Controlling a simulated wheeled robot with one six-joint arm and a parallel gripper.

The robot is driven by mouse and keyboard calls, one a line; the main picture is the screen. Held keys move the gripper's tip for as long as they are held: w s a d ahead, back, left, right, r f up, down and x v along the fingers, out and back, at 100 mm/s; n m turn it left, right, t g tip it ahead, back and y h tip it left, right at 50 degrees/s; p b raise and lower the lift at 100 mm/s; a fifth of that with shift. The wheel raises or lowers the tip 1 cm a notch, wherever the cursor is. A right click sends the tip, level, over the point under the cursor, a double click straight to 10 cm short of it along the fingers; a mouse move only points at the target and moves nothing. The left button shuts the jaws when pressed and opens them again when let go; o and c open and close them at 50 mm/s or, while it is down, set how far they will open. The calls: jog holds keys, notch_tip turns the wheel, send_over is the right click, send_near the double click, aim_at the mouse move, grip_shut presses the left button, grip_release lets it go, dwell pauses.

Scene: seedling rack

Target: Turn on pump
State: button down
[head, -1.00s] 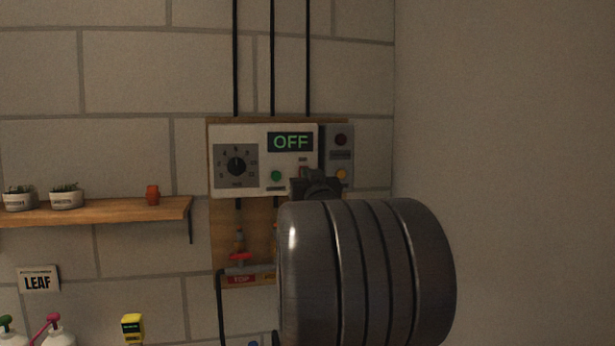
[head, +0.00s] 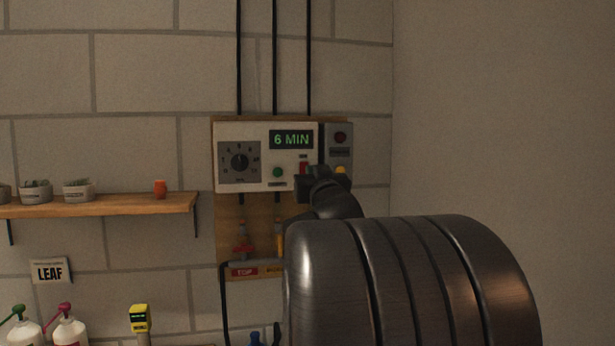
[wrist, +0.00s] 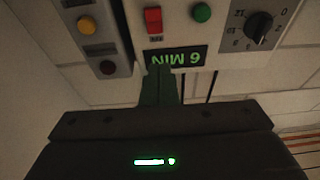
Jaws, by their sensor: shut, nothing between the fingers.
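The white pump control box (head: 230,131) hangs on a wooden board on the wall. Its display (head: 291,139) reads "6 MIN" in green. It carries a black dial (head: 240,162), a green button (head: 277,172) and a red switch (head: 303,165). The wrist view shows the box upside down, with the red switch (wrist: 153,20), green button (wrist: 202,12) and dial (wrist: 262,30) clear of my fingers. My gripper (head: 311,180) is shut and empty in front of the box's lower right part. In the wrist view its fingertips (wrist: 160,70) overlap the display's edge; contact cannot be told.
A grey box (head: 340,154) with a dark red and a yellow button adjoins on the right. Valves with red handles (head: 243,249) sit below. A wooden shelf (head: 120,207) with pots is at left. Bottles and a yellow meter (head: 140,318) stand lower left.

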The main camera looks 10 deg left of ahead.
jog(key=v, duration=0.2)
jog(key=r+v, duration=0.1)
jog(key=v, duration=0.2)
jog(key=shift+s+b, duration=0.3)
jog(key=shift+s, duration=0.2)
